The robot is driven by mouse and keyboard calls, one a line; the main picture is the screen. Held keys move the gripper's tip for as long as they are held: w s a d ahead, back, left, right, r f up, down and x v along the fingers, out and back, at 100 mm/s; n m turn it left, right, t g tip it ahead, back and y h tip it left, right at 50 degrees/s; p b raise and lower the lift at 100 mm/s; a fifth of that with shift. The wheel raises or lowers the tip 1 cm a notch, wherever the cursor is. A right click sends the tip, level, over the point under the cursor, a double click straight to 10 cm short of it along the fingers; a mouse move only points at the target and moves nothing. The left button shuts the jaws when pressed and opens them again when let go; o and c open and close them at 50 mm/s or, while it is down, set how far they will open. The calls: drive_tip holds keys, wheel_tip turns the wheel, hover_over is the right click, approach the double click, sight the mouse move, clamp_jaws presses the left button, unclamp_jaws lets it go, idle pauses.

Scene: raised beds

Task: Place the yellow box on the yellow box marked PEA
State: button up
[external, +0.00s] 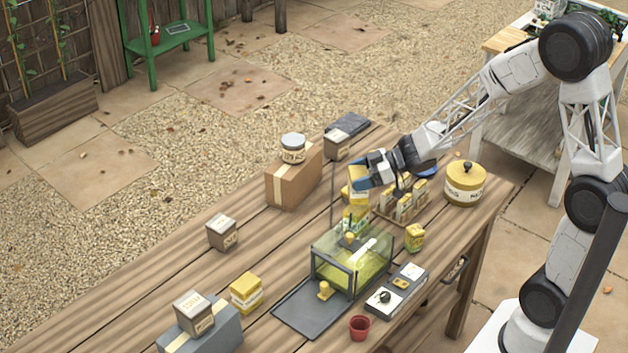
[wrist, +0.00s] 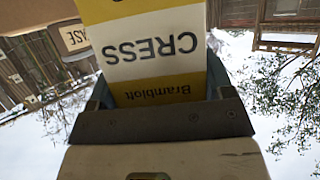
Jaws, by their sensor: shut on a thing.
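My gripper (external: 366,179) is shut on a yellow and white box (external: 350,195), held upright above the table. In the wrist view this box (wrist: 150,50) reads CRESS upside down, and both fingers flank it. No label reading PEA is legible, so I cannot tell which yellow box carries it. Yellow boxes stand at the left front (external: 246,293), right of the glass case (external: 414,238), behind that case (external: 355,216), and in a small rack (external: 404,204) right of my gripper.
The clear case (external: 348,262) stands on a dark tray below my gripper. A cardboard box (external: 288,184) with a jar on top is to the left. A yellow tin (external: 465,184) is to the right. The table's left middle (external: 165,275) has bare wood.

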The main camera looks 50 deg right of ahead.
drive_tip(key=shift+f, duration=1.75)
drive_tip(key=shift+f, duration=0.15)
drive_tip(key=o, duration=1)
drive_tip(key=shift+s+d+r, duration=0.1)
drive_tip(key=shift+r, duration=0.1)
drive_tip(key=shift+v, duration=5.85)
drive_tip(key=shift+r, duration=0.15)
